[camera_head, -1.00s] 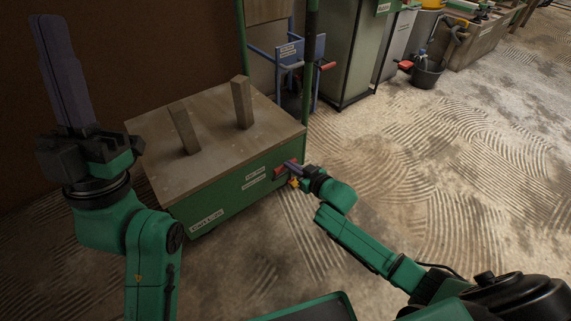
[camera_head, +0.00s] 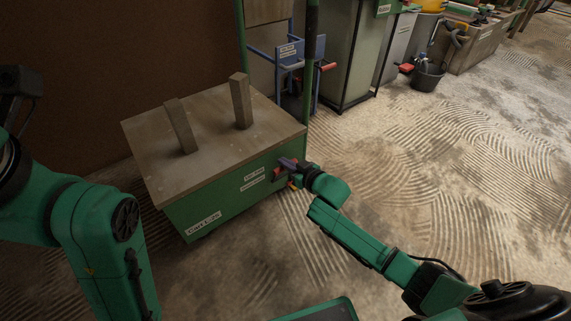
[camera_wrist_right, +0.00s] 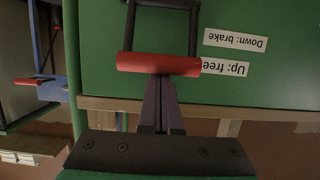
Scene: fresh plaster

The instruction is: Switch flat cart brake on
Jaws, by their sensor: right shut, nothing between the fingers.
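The flat cart (camera_head: 225,197) has green sides and a worn wooden top, with two wooden posts standing on it. Its brake lever is a red bar (camera_wrist_right: 158,64) on a dark frame (camera_wrist_right: 161,5), at the green panel. Labels reading "Up: free" (camera_wrist_right: 222,68) and "Down: brake" (camera_wrist_right: 236,40) appear upside down in the wrist view. My right gripper (camera_head: 286,164) is shut and empty at the cart's right end. In the wrist view its fingers (camera_wrist_right: 160,85) reach the red bar; their tips are hidden, and I cannot tell if they touch. My left gripper's fingers are out of frame.
A green post (camera_head: 311,60) rises behind the cart's right corner. A blue-framed trolley (camera_head: 290,52) and grey cabinets (camera_head: 350,55) stand behind. A black bucket (camera_head: 427,76) is farther right. The patterned floor (camera_head: 450,170) to the right is largely clear.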

